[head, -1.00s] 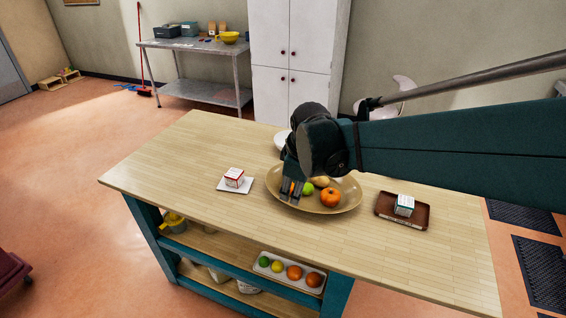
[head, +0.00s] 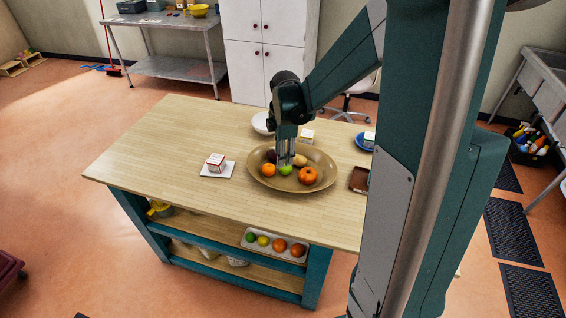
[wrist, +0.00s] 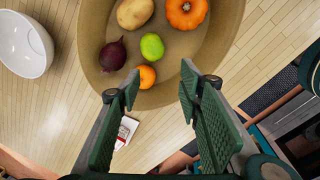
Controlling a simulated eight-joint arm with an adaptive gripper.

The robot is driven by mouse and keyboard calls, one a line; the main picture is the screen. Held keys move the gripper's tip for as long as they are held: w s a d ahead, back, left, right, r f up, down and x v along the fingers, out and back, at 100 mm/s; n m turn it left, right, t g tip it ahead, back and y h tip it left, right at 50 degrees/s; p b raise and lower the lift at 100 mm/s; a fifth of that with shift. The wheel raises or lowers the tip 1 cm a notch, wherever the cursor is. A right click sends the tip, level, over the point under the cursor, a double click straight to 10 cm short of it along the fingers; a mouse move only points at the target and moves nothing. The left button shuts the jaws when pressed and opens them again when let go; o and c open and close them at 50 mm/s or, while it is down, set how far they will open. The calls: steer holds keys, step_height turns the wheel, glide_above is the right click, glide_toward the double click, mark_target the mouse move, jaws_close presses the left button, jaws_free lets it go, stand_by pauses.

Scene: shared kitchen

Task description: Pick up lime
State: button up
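The lime (head: 286,170) is green and lies in a wide tan bowl (head: 262,184) on the wooden island. In the wrist view the lime (wrist: 152,46) sits near the bowl's middle, ahead of my fingertips, between a purple onion (wrist: 113,56) and an orange pumpkin (wrist: 186,12). My gripper (wrist: 159,80) is open and empty, fingers spread apart. In the head view my gripper (head: 286,160) points down over the bowl, just behind the lime in the picture. I cannot tell its exact height above the lime.
A small orange (wrist: 146,76) and a potato (wrist: 135,13) share the bowl. A white bowl (head: 261,123), a carton (head: 216,160) on a white plate and a brown tray (head: 359,179) stand around it. A shelf tray (head: 270,252) below holds several fruits, one green. The left tabletop is clear.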

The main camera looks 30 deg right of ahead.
mark_target(286, 169)
steer(key=shift+w+d+f+n+g+p, duration=0.15)
steer(key=shift+w+d+f+n+p, duration=0.25)
steer(key=shift+d+p, duration=0.15)
steer(key=shift+w+d+f+n+g+p, duration=0.15)
steer(key=shift+w+d+f+n+p, duration=0.25)
steer(key=shift+d, duration=0.15)
steer(key=shift+w+d+f+n+p, duration=0.3)
steer(key=shift+d+f+n+p, duration=0.15)
steer(key=shift+d+f, duration=0.15)
steer(key=shift+f, duration=0.15)
steer(key=shift+f, duration=1.15)
steer(key=shift+f, duration=0.1)
steer(key=shift+w+f, duration=0.1)
steer(key=shift+f, duration=2.4)
steer(key=shift+c, duration=0.3)
steer(key=c, duration=0.6)
